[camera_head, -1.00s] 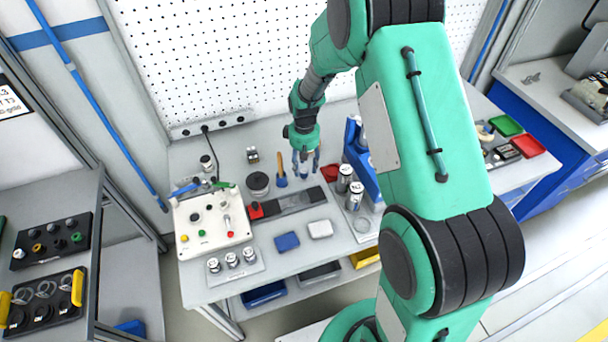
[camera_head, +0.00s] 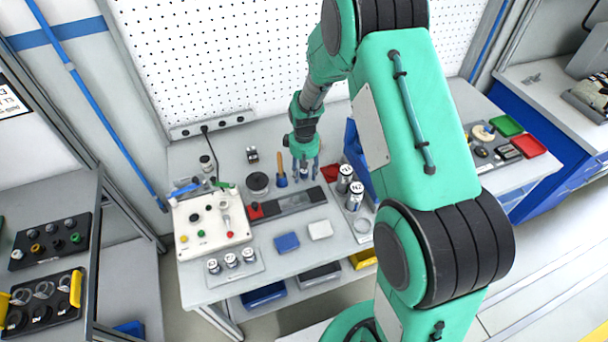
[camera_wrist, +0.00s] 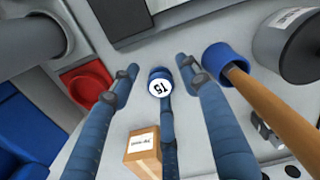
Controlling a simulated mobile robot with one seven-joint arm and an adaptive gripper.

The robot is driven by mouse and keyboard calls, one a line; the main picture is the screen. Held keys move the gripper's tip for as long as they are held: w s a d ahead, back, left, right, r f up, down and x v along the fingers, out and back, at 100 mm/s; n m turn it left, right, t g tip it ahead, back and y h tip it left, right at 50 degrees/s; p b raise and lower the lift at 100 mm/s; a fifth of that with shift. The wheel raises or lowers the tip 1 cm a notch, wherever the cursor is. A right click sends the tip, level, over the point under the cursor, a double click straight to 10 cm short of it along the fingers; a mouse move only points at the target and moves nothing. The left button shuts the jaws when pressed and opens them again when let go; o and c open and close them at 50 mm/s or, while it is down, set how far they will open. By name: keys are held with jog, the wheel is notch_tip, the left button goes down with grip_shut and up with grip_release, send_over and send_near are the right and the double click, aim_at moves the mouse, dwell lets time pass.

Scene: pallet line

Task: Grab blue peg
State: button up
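In the wrist view a blue peg (camera_wrist: 160,73) with a round white label reading 15 stands between the fingertips of my gripper (camera_wrist: 159,73). The blue, jointed fingers are spread: one left of the peg, one right, one at its lower side. Gaps show between the left and right fingers and the peg. I cannot tell whether the lower finger touches it. In the head view my gripper (camera_head: 305,172) points down over the table, and its fingers hide the peg.
A wooden-handled item with a blue end (camera_wrist: 219,57) is close to the right finger. A dark round container (camera_wrist: 291,47) lies beyond it. A red tray (camera_wrist: 86,88) and a cardboard box (camera_wrist: 143,154) are nearby. Silver cans (camera_head: 345,177) stand right of my gripper in the head view.

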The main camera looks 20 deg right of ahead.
aim_at(305, 172)
grip_shut()
jog(key=shift+r, duration=0.1)
jog(key=shift+r, duration=0.5)
jog(key=shift+s+r+p, duration=0.2)
jog(key=shift+r, duration=0.45)
jog(key=shift+s+r+p, duration=0.15)
jog(key=shift+r, duration=0.45)
jog(key=s, duration=0.5)
jog(key=s+r, duration=0.1)
jog(key=s, duration=0.4)
jog(key=s+a+p, duration=0.1)
jog(key=s, duration=0.4)
jog(key=shift+s+r, duration=0.15)
